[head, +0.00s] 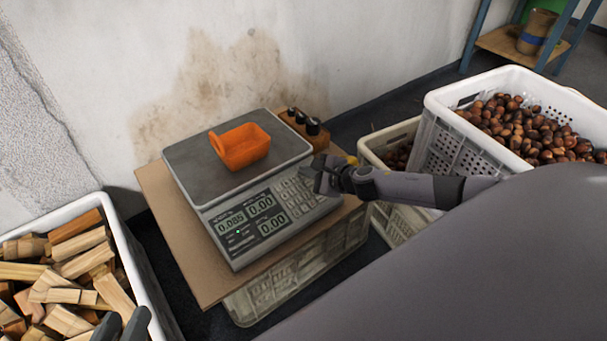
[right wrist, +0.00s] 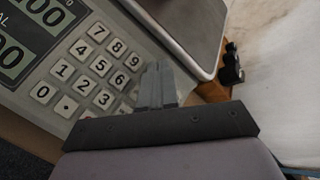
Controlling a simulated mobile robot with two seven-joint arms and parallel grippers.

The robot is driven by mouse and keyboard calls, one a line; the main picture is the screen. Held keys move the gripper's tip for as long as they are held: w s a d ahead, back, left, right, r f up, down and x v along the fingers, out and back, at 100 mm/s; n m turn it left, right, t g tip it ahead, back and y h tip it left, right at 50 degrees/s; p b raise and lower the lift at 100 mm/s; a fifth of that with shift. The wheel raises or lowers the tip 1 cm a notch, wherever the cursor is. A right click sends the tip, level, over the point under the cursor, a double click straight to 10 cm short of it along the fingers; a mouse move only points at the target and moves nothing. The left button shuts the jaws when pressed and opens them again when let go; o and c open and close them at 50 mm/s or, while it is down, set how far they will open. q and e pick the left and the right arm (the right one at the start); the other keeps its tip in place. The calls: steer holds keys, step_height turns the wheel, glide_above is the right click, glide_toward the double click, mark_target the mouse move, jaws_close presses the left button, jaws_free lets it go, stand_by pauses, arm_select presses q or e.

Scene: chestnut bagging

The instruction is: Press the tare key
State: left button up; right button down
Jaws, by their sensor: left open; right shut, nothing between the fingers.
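The grey scale (head: 270,222) stands on a board, with its keypad on the right of its front panel. Its displays (head: 250,215) read 0.085, 0.00 and 0.00. An orange scoop (head: 240,147) sits on the weighing plate (head: 190,160). My right gripper (head: 318,178) is shut and empty over the right part of the keypad. In the right wrist view its fingers (right wrist: 157,72) are beside the number keys (right wrist: 101,66) and hide keys behind them. I cannot make out the tare key or tell whether the fingertips touch the panel. My left gripper (head: 122,325) is open at the lower left.
A crate of wood blocks (head: 128,250) stands at the left. White crates (head: 440,137), one full of chestnuts (head: 530,128), stand at the right. A wooden block with dark knobs (head: 312,128) is behind the scale, near the stained wall.

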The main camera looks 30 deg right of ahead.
stand_by(0.4)
steer(key=shift+s+r+p, duration=0.2)
steer(key=shift+r+p, duration=0.45)
steer(key=shift+p, duration=0.1)
steer(key=r+p, duration=0.1)
steer(key=s+r+p, duration=0.1)
steer(key=r+p, duration=0.2)
steer(key=p, duration=0.1)
steer(key=shift+s+r, duration=0.3)
steer(key=shift+r, duration=0.05)
stand_by(1.3)
